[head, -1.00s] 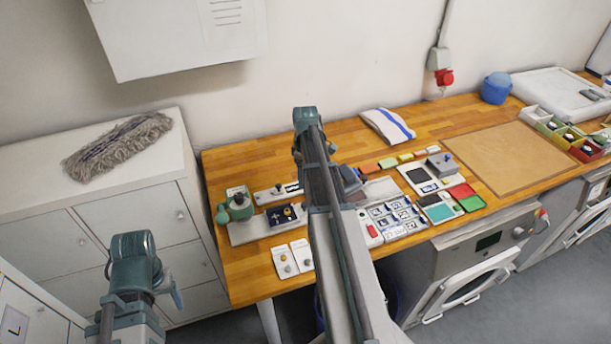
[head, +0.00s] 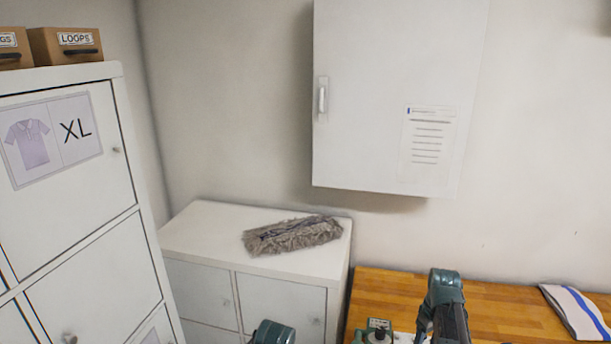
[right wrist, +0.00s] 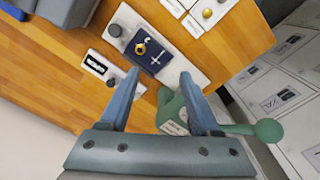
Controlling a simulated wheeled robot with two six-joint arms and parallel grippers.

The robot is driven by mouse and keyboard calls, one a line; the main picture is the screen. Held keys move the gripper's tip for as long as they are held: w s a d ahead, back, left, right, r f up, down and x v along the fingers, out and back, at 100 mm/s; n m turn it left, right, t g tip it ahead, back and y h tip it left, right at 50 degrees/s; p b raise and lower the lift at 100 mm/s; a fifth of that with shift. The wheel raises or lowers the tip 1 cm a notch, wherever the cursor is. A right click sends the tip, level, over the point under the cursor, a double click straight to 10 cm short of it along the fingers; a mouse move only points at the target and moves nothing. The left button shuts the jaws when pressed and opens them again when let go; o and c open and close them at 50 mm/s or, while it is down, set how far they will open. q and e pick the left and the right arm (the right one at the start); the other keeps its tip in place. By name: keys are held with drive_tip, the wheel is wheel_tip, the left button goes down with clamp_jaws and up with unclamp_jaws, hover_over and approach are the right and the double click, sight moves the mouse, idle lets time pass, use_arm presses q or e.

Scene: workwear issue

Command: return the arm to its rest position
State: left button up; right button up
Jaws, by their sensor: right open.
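My right arm (head: 443,305) reaches up into the bottom of the head view, over the wooden bench; its fingers do not show there. In the right wrist view my right gripper (right wrist: 158,95) is open and empty, its two blue fingers apart above the bench. A green device with a round knob (right wrist: 172,108) lies beyond and partly behind the right finger. A dark blue plate with a brass knob (right wrist: 152,55) sits on a white board ahead of the fingertips. A small part of my left arm (head: 273,333) shows at the bottom edge of the head view; its gripper is out of frame.
The wooden bench (head: 510,305) carries a folded white and blue cloth (head: 577,312). A grey mop head (head: 292,235) lies on the low white cabinet (head: 205,228). A wall cabinet (head: 365,120) hangs above. A tall white locker (head: 85,225) stands at the left.

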drive_tip(key=s+a+m, duration=0.2)
drive_tip(key=s+a, duration=0.2)
drive_tip(key=a, duration=0.5)
drive_tip(key=s+a+m, duration=0.2)
drive_tip(key=s+a, duration=0.3)
drive_tip(key=a, duration=0.4)
drive_tip(key=s+a+f+n+h+b, duration=0.1)
drive_tip(key=s+a+f+n+b, duration=0.2)
drive_tip(key=a+f+b, duration=0.8)
drive_tip(key=shift+s+a+n, duration=0.2)
drive_tip(key=shift+s+n, duration=0.2)
drive_tip(key=shift+s, duration=0.6)
